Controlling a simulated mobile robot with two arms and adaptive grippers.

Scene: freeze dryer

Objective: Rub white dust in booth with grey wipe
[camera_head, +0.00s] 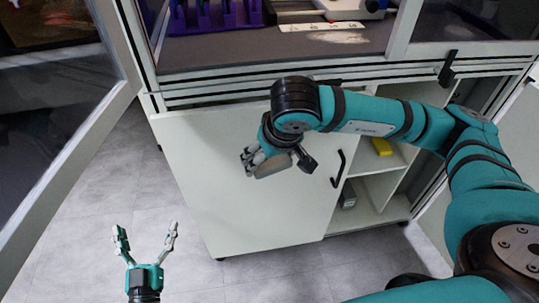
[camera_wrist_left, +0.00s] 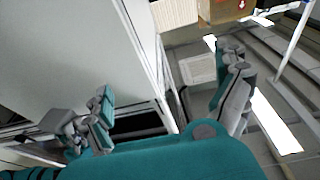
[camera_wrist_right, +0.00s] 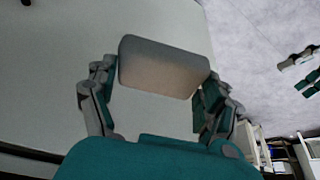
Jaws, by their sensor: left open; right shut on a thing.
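The grey wipe (camera_wrist_right: 165,68) is a thick rounded block. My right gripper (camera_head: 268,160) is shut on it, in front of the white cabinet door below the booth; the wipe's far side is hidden. The white dust (camera_head: 340,38) is a pale patch on the dark booth floor (camera_head: 230,50), behind the booth's front rail and above my right gripper in the head view. My left gripper (camera_head: 146,240) is open and empty, low at the left over the grey floor. Its spread fingers also show in the left wrist view (camera_wrist_left: 165,95).
A white strip (camera_head: 322,27) and purple items (camera_head: 222,14) stand in the booth near the dust. An open framed door (camera_head: 75,130) is at the left. The cabinet has a black handle (camera_head: 338,168) and open shelves with a yellow item (camera_head: 382,147).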

